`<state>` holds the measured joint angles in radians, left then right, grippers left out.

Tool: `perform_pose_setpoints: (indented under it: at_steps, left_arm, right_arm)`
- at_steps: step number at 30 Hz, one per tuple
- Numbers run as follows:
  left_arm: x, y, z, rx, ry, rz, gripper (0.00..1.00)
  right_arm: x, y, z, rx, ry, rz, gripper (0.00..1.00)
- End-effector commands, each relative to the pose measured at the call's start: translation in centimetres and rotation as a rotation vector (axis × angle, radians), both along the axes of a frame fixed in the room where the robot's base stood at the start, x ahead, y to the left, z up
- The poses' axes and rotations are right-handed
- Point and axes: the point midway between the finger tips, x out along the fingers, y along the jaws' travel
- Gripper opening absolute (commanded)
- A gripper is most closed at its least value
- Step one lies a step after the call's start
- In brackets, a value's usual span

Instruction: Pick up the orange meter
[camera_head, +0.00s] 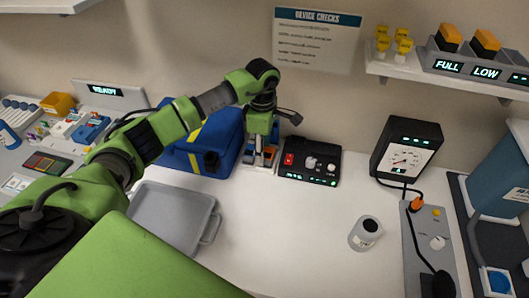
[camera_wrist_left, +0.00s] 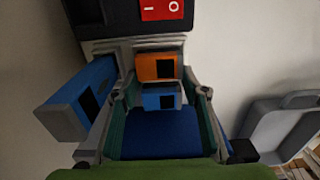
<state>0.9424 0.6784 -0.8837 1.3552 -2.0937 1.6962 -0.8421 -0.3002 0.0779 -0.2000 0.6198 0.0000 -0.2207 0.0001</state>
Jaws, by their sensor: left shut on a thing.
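The orange meter (camera_wrist_left: 155,67) has a dark screen and shows between my left gripper's fingers, close to a blue meter (camera_wrist_left: 160,97) that is lower in the left wrist view. Another blue meter (camera_wrist_left: 82,100) with a grey body is outside the fingers at left. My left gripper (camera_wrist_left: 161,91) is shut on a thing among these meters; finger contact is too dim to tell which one. In the head view the left gripper (camera_head: 262,148) points down over the meters, and the orange meter (camera_head: 260,159) is partly hidden beneath it. My right gripper is not in view.
A black device with a red switch (camera_head: 310,163) stands just right of the meters. A blue bag (camera_head: 205,145) is at left, a grey tray (camera_head: 165,200) in front.

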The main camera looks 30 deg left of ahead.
Motion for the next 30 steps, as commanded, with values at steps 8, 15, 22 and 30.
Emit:
perform_pose_setpoints:
  at_steps: [8,15,22,30]
  left_arm:
    - [0.2,0.1,2.7,0.002,-0.008,-0.001,0.20]
    - [-3.7,-1.9,7.7,0.000,-0.009,-0.006,0.20]
    - [-8.4,-4.1,10.5,0.002,-0.006,-0.006,0.20]
    - [-11.8,-5.8,12.6,0.001,-0.004,-0.002,0.20]
  right_arm:
    - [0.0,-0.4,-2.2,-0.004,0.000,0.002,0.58]
    - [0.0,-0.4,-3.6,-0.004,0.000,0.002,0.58]
    - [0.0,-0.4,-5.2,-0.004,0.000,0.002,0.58]
    - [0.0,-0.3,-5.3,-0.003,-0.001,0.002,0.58]
